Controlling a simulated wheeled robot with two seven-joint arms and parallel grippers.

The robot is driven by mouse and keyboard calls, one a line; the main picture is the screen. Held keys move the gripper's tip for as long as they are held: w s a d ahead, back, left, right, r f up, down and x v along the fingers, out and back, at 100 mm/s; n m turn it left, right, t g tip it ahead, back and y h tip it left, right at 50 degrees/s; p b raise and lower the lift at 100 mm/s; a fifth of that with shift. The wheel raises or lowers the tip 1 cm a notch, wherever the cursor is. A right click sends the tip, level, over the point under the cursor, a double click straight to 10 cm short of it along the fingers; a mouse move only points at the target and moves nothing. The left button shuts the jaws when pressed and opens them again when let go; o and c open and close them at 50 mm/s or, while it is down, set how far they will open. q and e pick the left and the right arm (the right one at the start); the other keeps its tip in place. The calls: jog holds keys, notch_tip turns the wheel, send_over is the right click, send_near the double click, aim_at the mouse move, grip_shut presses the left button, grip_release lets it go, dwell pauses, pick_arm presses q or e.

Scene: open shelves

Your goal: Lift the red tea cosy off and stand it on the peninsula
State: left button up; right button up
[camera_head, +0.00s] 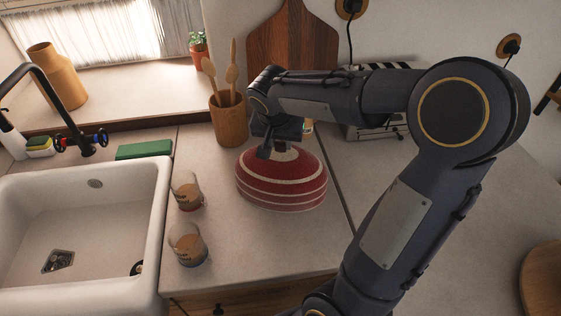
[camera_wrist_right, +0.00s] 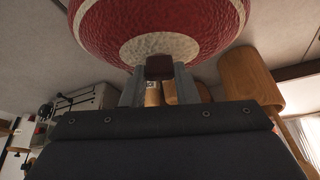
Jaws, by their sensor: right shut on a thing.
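The red tea cosy (camera_head: 282,188), domed with cream stripes, is on or just above the counter right of the sink. Whatever it covers is hidden. My right gripper (camera_head: 275,146) reaches its top from above. In the right wrist view, the cosy (camera_wrist_right: 120,28) fills the top, and my right gripper (camera_wrist_right: 160,78) is shut on its small dark brown tab (camera_wrist_right: 159,67). My left gripper is not in view. I cannot tell which surface is the peninsula.
Two small glasses (camera_head: 187,192) (camera_head: 187,246) stand left of the cosy, near the white sink (camera_head: 80,230). A wooden utensil pot (camera_head: 228,124) stands behind it. A toaster-like appliance (camera_head: 372,131) is behind my arm. The counter to the right (camera_head: 375,180) looks largely clear.

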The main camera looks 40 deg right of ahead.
jog(key=shift+r, duration=0.15)
notch_tip(320, 180, up, 18)
dwell(0.6)
dwell(0.3)
